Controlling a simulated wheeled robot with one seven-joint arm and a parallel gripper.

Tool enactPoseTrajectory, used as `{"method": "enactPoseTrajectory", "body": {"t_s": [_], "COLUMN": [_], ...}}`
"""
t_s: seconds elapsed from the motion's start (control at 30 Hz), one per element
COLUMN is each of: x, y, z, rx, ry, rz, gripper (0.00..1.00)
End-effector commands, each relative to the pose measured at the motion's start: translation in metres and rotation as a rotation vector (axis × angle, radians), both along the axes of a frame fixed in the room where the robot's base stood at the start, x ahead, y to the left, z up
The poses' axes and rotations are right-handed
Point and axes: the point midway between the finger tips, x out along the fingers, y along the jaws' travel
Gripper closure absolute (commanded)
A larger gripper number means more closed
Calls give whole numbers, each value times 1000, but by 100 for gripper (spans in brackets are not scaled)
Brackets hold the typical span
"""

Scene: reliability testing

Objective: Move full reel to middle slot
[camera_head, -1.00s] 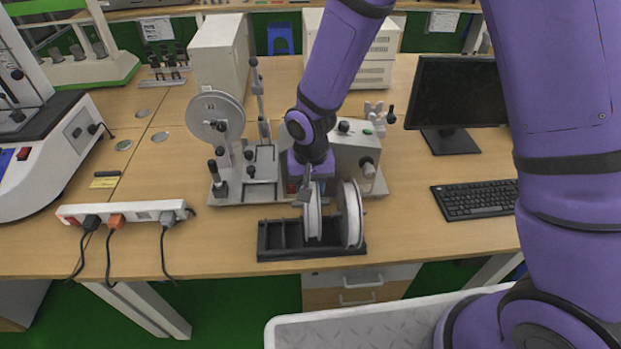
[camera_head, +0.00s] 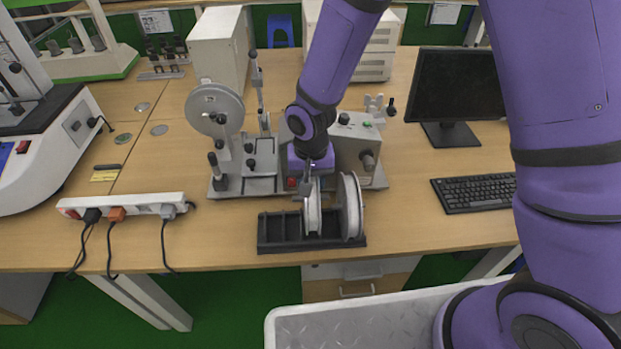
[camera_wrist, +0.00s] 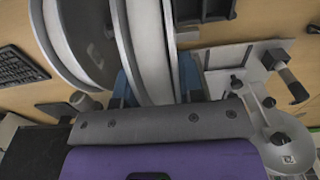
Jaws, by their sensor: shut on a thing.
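The black slotted rack (camera_head: 280,245) sits near the table's front edge. Two white-and-grey reels stand upright in its right half. My gripper (camera_head: 312,183) comes down from above and is shut on the left of these, the gripped reel (camera_head: 312,208), at about the rack's middle. In the wrist view, the gripped reel (camera_wrist: 148,45) lies between the two blue fingers (camera_wrist: 157,82). The other reel (camera_head: 351,207) stands just to its right, apart from the fingers; it also shows in the wrist view (camera_wrist: 82,40). The rack's left slots are empty. Whether the gripped reel touches the rack's bottom is unclear.
A machine with a grey disc (camera_head: 215,110) and a control box (camera_head: 358,150) stands right behind the rack. A power strip (camera_head: 130,205) lies to the left, a keyboard (camera_head: 475,193) and monitor (camera_head: 455,95) to the right. Table between rack and keyboard is clear.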

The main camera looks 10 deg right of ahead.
Motion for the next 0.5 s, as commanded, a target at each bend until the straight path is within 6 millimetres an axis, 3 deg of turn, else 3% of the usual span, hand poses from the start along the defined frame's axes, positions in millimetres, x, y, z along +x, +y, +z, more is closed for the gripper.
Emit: {"method": "enactPoseTrajectory", "body": {"t_s": [0.5], "x": [0], "y": [0], "z": [-16], "rx": [0], "ry": [0], "rz": [1], "gripper": [100]}}
